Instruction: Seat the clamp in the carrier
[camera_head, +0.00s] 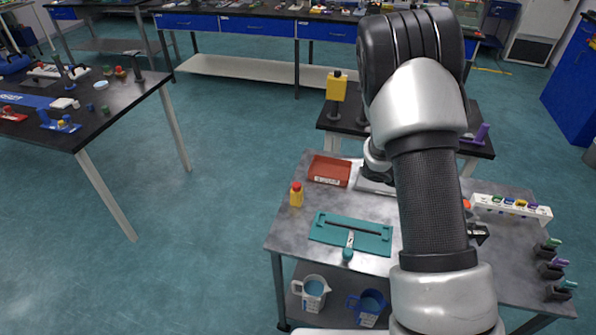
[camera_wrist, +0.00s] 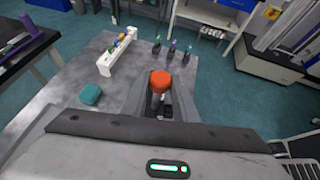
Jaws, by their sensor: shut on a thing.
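The clamp (camera_wrist: 159,82) has an orange rounded top and a dark lower part. It sits between the fingers of my gripper (camera_wrist: 161,104), which is shut on it. In the head view only a bit of orange (camera_head: 466,204) shows beside my arm, which hides most of my gripper. The carrier is most likely the long white rack (camera_head: 511,207) with coloured marks or pieces along it, at the right of the grey table. It also shows in the wrist view (camera_wrist: 113,61), up and left of the clamp and apart from it.
Several dark holders with green, purple and teal tops (camera_head: 555,266) stand at the table's right edge. A teal tray (camera_head: 325,236), a red bin (camera_head: 329,171) and a yellow bottle (camera_head: 296,196) are on the left. A teal block (camera_wrist: 91,94) lies near my gripper.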

